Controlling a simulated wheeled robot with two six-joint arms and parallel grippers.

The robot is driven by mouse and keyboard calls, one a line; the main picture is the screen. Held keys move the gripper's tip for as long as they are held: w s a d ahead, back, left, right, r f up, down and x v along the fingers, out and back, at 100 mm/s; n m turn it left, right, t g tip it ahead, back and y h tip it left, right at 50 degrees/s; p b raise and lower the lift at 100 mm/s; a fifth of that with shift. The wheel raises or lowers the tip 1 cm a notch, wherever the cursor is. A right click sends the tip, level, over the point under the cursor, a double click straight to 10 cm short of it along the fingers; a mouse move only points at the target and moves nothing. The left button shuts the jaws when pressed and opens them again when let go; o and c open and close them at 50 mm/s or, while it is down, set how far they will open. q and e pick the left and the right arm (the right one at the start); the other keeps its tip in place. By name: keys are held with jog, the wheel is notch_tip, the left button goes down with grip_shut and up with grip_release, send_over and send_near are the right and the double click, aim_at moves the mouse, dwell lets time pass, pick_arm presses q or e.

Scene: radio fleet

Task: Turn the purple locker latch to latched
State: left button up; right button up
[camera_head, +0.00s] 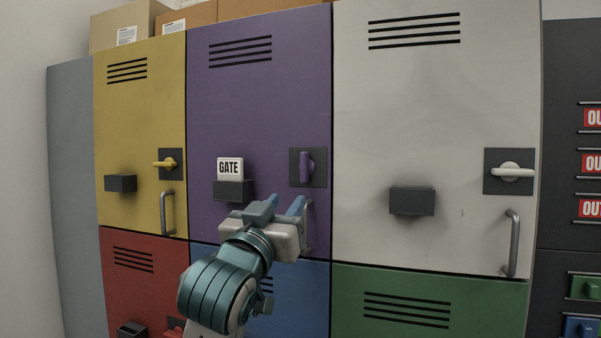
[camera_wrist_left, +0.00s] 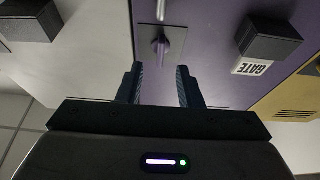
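The purple locker door (camera_head: 250,110) is shut. Its latch (camera_head: 306,167) is a purple lever standing upright on a dark square plate, near the door's right edge. In the left wrist view the latch (camera_wrist_left: 162,45) shows beyond the fingertips, between their lines. My left gripper (camera_head: 285,203) is open and empty, in front of the purple door and below the latch, apart from it. The same gripper (camera_wrist_left: 159,82) shows two spread fingers with nothing between them. My right gripper is in neither view.
The purple door's grey handle (camera_head: 309,228) is close by the left gripper, partly hidden. A dark holder (camera_head: 233,191) with a GATE card (camera_head: 230,168) is left of the latch. Yellow (camera_head: 167,163) and white (camera_head: 512,172) locker latches lie horizontal.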

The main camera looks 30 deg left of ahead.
aim_at(302, 167)
pick_arm(q)
jog(key=w+r+p, duration=0.1)
jog(key=w+r, duration=0.1)
jog(key=w+a+r+p, duration=0.1)
jog(key=w+p, duration=0.1)
jog(key=w, duration=0.1)
jog(key=w+a+r+p, duration=0.1)
jog(key=w+r, duration=0.1)
jog(key=w, duration=0.1)
jog(key=shift+r+p, duration=0.3)
jog(key=shift+p, duration=0.05)
jog(key=shift+w+a, duration=0.15)
jog(key=shift+w, duration=0.3)
jog(key=shift+t, duration=0.3)
grip_shut()
